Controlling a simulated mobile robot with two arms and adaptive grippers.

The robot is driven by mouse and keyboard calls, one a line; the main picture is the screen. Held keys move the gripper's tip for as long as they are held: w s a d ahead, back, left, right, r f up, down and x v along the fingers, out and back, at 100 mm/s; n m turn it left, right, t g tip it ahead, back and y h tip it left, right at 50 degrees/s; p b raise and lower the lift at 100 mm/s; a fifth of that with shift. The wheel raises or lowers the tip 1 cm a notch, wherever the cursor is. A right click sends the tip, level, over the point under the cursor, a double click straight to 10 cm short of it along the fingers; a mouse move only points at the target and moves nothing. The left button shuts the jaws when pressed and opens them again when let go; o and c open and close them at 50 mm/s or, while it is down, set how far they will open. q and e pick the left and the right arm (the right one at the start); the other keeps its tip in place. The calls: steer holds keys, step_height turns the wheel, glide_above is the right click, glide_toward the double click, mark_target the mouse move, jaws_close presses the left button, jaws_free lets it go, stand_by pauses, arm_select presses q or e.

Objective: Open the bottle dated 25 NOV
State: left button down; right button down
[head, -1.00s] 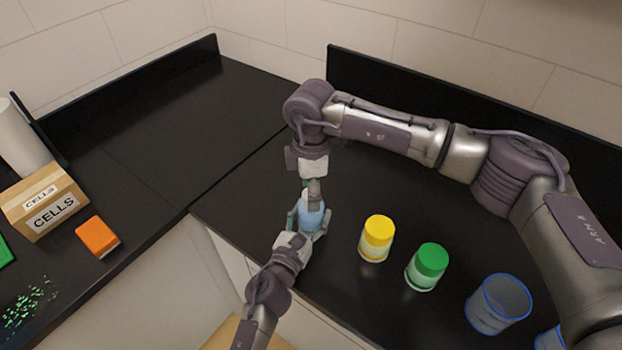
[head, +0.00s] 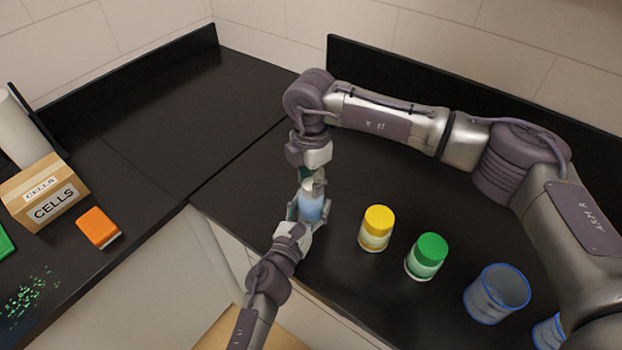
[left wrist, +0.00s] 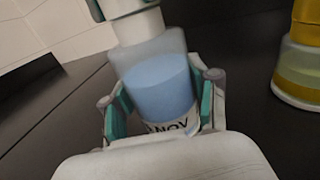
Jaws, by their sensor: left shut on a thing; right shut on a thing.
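A bottle of blue liquid (head: 311,208) stands near the counter's front corner; in the left wrist view (left wrist: 160,88) its label shows "NOV", the day number hidden. My left gripper (head: 305,212) is shut around its body; the teal finger pads (left wrist: 160,105) sit on both sides. My right gripper (head: 308,175) is above the bottle, pointing down, shut on a pale cap (left wrist: 127,6). A white neck shows below the cap in the left wrist view. I cannot tell for sure whether cap and neck are apart.
A yellow-capped bottle (head: 377,229) and a green-capped bottle (head: 426,257) stand to the right, then blue-rimmed beakers (head: 497,293). On the left counter are a CELLS box (head: 45,195), an orange block (head: 98,228) and green bits (head: 28,297). The back counter is clear.

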steer(key=n, duration=1.2)
steer(key=shift+n, duration=0.3)
steer(key=n, duration=0.7)
steer(key=shift+n, duration=0.3)
steer(key=n, duration=0.5)
steer(key=shift+r, duration=0.1)
steer(key=n, duration=2.4)
